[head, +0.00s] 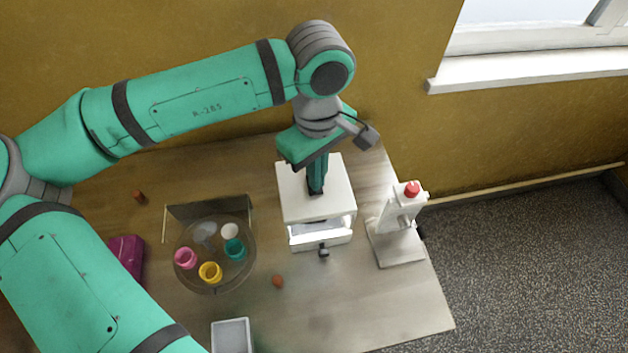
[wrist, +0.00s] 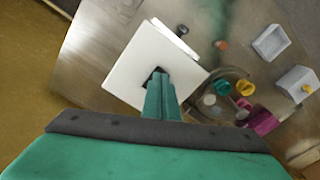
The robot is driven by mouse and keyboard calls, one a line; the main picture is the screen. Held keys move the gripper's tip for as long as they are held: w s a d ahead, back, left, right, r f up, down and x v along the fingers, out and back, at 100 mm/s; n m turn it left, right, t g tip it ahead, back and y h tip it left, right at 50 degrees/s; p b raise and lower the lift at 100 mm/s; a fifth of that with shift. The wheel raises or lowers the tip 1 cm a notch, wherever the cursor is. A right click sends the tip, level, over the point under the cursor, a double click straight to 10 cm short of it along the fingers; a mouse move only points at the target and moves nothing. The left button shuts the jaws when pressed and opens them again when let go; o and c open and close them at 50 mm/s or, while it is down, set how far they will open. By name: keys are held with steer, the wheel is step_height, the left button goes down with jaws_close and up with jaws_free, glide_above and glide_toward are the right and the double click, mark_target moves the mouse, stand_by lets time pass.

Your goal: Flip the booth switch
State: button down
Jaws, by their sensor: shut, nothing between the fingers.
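The booth is a white box (head: 290,205) on the table, with a brightly lit opening in its front; its white top (wrist: 130,62) fills the middle of the wrist view. A small dark piece, apparently the switch (wrist: 153,75), sits on the top. My gripper (head: 317,188) is shut and empty, pointing down over the booth top. Its fingertips (wrist: 158,82) are at the dark piece and partly hide it. I cannot tell whether they touch it, or which way the switch is set.
A dark knob (head: 323,251) stands in front of the booth. A white stand with a red top (head: 412,189) is to its right. A round tray (head: 208,287) with several coloured cups is to its left. A grey bin (head: 232,337) is at the front. The right front table is clear.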

steer(key=shift+a+r, duration=0.1)
steer(key=shift+r, duration=2.8)
steer(key=shift+w, duration=0.1)
